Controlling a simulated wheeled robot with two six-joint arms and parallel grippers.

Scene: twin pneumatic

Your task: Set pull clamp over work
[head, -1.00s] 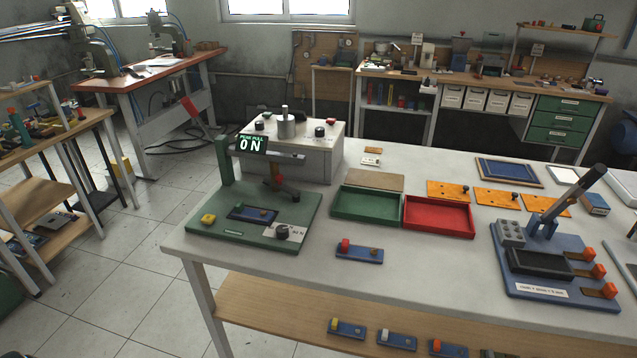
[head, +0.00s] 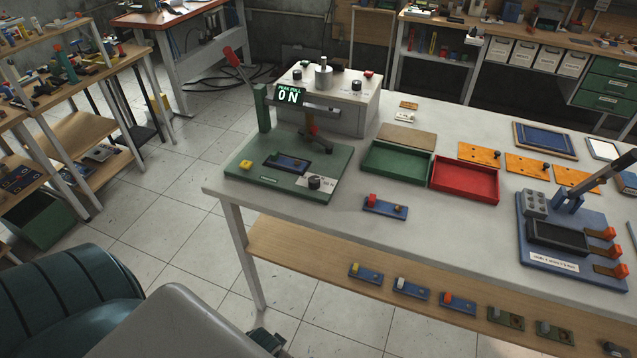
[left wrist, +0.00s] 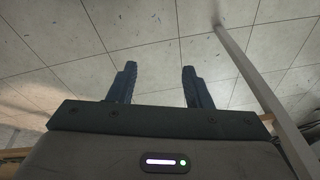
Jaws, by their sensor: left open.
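A green test fixture (head: 245,176) stands at the left end of the white table. A dark clamp piece with a reddish-brown part (head: 316,135) hangs under the fixture's grey horizontal arm (head: 320,110). A small blue work strip (head: 288,163) lies in a dark holder on the fixture base, in front and to the left of the clamp piece. The display (head: 290,95) reads "PEAK PULL 0 N". My left gripper (left wrist: 160,75) is open and empty, above floor tiles. My right gripper is not seen.
A table leg (left wrist: 262,85) runs close to the right of my left gripper. A blue strip with a red block (head: 385,207), a green tray (head: 396,175) and a red tray (head: 465,194) lie right of the fixture. A grey box (head: 352,105) stands behind it.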

